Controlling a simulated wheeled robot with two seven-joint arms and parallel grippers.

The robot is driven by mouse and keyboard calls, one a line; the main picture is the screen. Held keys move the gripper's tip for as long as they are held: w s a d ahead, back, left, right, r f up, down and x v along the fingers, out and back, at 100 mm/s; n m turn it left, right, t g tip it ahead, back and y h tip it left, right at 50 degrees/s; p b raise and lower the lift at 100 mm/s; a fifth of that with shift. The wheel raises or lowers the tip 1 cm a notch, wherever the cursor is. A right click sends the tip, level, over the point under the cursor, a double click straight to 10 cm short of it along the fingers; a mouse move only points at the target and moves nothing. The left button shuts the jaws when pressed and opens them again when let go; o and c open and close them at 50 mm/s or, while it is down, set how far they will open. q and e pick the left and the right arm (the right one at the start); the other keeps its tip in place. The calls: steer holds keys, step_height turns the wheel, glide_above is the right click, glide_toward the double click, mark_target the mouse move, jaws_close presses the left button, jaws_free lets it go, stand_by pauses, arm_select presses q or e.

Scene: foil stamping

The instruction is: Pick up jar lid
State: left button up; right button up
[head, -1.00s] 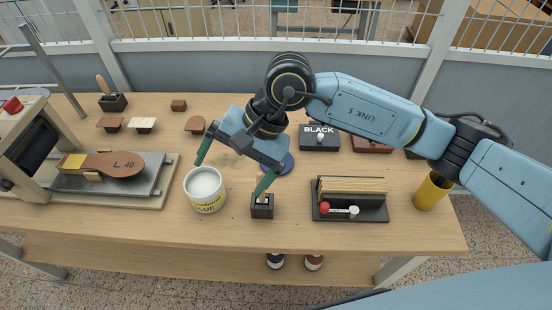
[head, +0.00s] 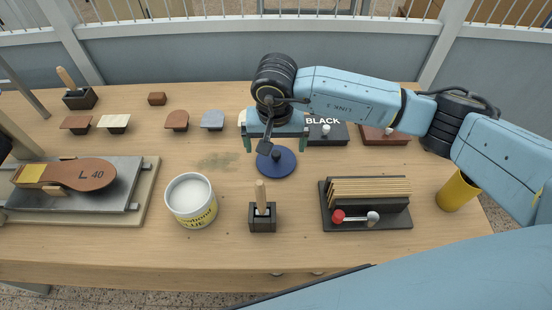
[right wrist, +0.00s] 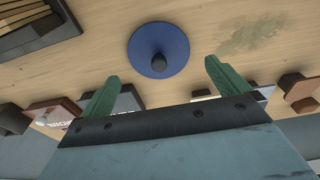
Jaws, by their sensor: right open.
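The jar lid (head: 276,163) is a round blue disc with a dark knob, lying flat on the table right of the glue jar. The white open jar (head: 191,202) has a yellow label and stands to the lid's lower left. My right gripper (head: 276,147) is open and empty, with green fingers spread near the lid's far edge in the head view. In the right wrist view the lid (right wrist: 158,49) shows whole ahead of the gripper (right wrist: 155,85), between the lines of the fingers and apart from them. My left gripper is not in view.
A brush in a black holder (head: 262,217) stands in front of the lid. A dark rack (head: 368,212) is at the right, with a yellow cup (head: 457,190) beyond it. The BLACK box (head: 327,133) sits behind right. Bare table lies left of the lid.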

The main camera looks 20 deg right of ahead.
mark_target(276, 153)
steer(key=shift+f, duration=0.3)
steer(key=f, duration=0.4)
steer(key=shift+w+d+f+p, duration=0.15)
steer(key=shift+w+d+p, duration=0.1)
steer(key=shift+w+p, duration=0.15)
steer(key=shift+f, duration=0.25)
steer(key=shift+c, duration=0.3)
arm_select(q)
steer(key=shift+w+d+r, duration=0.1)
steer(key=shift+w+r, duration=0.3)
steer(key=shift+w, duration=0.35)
arm_select(e)
steer(key=shift+w, duration=0.1)
steer(key=c, duration=0.6)
